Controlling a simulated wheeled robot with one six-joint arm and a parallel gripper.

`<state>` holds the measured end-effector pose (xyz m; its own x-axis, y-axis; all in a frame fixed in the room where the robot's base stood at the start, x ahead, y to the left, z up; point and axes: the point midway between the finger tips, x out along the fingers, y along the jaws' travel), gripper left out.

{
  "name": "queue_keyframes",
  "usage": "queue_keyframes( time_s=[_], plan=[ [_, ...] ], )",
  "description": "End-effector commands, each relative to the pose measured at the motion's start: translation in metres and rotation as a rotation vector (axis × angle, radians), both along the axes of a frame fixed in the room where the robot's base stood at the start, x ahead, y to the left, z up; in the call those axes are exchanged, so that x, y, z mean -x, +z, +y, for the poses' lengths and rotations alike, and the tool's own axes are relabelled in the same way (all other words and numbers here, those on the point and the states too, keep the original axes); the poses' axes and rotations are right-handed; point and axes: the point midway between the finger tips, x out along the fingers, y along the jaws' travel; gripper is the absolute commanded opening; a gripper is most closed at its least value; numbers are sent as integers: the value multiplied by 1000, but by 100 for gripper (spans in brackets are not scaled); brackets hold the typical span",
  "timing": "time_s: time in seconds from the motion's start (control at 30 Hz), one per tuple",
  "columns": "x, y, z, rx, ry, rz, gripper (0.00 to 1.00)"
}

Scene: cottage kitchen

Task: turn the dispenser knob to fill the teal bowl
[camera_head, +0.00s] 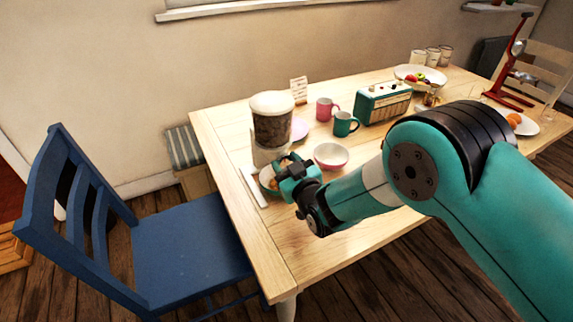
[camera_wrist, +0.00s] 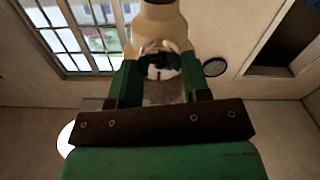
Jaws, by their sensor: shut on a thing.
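The dispenser (camera_head: 272,128) stands near the left end of the table, with a white lid, a see-through dark-filled hopper and a pale base. It also shows in the wrist view (camera_wrist: 157,22), seen from below. My gripper (camera_head: 292,170) is at the dispenser's lower front. In the wrist view my gripper (camera_wrist: 160,78) has its two fingers on either side of the knob (camera_wrist: 162,73), shut on it. The teal bowl (camera_head: 266,177) sits under the dispenser with brownish pieces showing in it; my gripper hides part of it.
A pink-and-white bowl (camera_head: 331,156) is just right of my gripper. A teal mug (camera_head: 345,124), a pink mug (camera_head: 326,109) and a teal radio (camera_head: 383,102) stand behind. A blue chair (camera_head: 188,250) is at the table's left. The front tabletop is clear.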

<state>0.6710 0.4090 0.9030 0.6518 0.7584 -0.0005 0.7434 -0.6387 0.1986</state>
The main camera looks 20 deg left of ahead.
Motion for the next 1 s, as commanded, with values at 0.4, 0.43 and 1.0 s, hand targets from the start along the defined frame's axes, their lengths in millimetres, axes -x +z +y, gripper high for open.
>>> queue_keyframes(
  time_s=[0.4, 0.43, 1.0],
  plan=[
    [-1, -3, 0, -161, 0, 183, 20],
    [-1, -3, 0, -179, 0, 204, 20],
    [-3, -4, -2, -533, 0, 614, 20]
  ],
)
